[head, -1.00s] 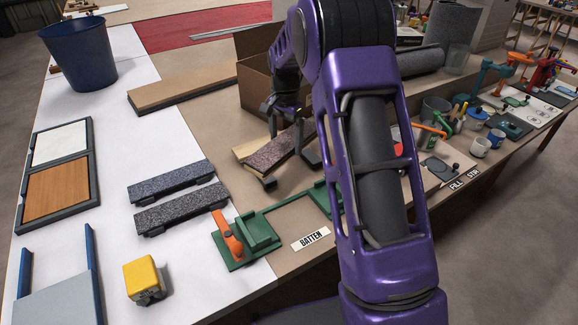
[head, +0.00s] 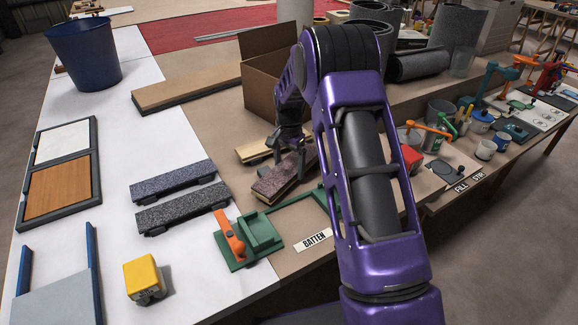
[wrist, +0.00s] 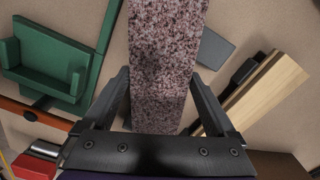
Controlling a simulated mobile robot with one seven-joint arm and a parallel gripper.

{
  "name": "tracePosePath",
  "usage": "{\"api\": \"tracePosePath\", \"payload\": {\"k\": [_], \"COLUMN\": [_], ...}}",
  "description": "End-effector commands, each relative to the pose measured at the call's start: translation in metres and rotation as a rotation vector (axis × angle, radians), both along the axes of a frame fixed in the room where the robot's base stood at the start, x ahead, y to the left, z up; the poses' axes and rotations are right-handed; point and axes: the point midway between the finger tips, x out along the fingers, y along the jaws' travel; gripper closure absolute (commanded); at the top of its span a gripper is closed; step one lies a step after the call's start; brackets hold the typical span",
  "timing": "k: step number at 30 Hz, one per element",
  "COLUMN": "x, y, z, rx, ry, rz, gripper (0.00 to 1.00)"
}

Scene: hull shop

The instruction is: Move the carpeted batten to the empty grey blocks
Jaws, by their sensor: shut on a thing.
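The carpeted batten (head: 287,178), covered in reddish speckled carpet, is held in my gripper (head: 290,145) near the middle of the table. In the wrist view the batten (wrist: 163,65) runs away between the two dark fingers (wrist: 160,105). A flat grey block (wrist: 214,47) shows beside the batten in the wrist view; nothing rests on the part that shows. A bare wooden batten (wrist: 262,95) lies beside it, with a dark block at its side; it also shows behind the carpeted batten in the head view (head: 252,152).
A green jig (head: 262,233) with an orange handle and a BATTEN label (head: 313,239) stand in front. Two dark speckled battens (head: 180,208) lie left on blocks. A cardboard box (head: 262,90) stands behind. Cups and tools crowd the right.

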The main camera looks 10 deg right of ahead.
Motion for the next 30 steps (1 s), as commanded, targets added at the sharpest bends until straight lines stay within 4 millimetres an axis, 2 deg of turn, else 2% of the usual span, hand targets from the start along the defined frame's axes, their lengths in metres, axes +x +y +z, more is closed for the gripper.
{"api": "tracePosePath", "payload": {"k": [6,7,8,15,19,23,30], "x": [0.000,0.000,0.000,0.000,0.000,0.001,0.001], "y": [0.000,0.000,0.000,0.000,0.000,0.000,0.000], "z": [-0.003,-0.004,-0.003,-0.002,0.007,0.029,0.082], "rx": [0.000,0.000,0.000,0.000,0.000,0.000,0.000], "ry": [0.000,0.000,0.000,0.000,-0.001,-0.004,-0.004], "rz": [0.000,0.001,0.001,0.000,0.000,0.001,0.000], "gripper": [0.73,0.06,0.01,0.00,0.00,0.00,0.00]}}
